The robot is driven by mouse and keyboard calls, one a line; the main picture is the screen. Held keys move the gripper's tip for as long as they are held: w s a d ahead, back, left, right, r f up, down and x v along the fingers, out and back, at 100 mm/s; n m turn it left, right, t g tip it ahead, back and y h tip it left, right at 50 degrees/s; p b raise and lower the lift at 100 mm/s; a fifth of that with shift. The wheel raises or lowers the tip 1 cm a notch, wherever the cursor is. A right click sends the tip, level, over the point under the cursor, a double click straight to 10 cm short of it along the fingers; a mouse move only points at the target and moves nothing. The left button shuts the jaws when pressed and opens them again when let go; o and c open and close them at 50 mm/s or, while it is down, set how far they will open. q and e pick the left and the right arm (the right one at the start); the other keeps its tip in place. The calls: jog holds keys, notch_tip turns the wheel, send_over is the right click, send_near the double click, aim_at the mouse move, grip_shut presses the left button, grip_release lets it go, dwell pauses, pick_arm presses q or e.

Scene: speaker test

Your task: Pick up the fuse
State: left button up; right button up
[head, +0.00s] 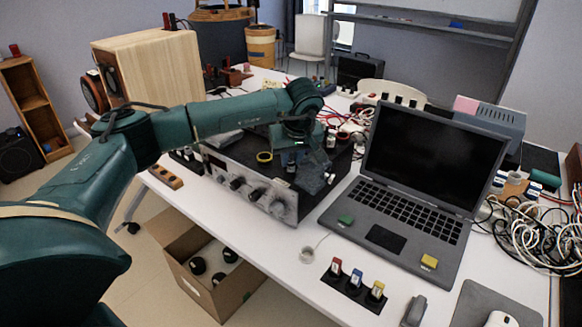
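My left arm reaches in from the left, and its gripper (300,165) points down over the dark top of a box-shaped instrument (258,192) with a knobbed front panel. The fingers blend into the dark surface, so I cannot tell whether they are open or shut, or whether they hold anything. I cannot single out a fuse for certain. Small pieces with red (336,263), blue (356,276) and yellow (377,289) tops stand in a black holder at the table's front. My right gripper is not in view.
An open laptop (400,205) stands right of the instrument, with a small green piece and a yellow piece (429,261) on it. Tangled cables (545,238) lie at the right. A cardboard box (205,270) stands below the table's front edge. A wooden cabinet (155,68) stands behind my arm.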

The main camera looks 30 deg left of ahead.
pick_arm(q)
grip_shut()
jog(key=shift+r, duration=0.15)
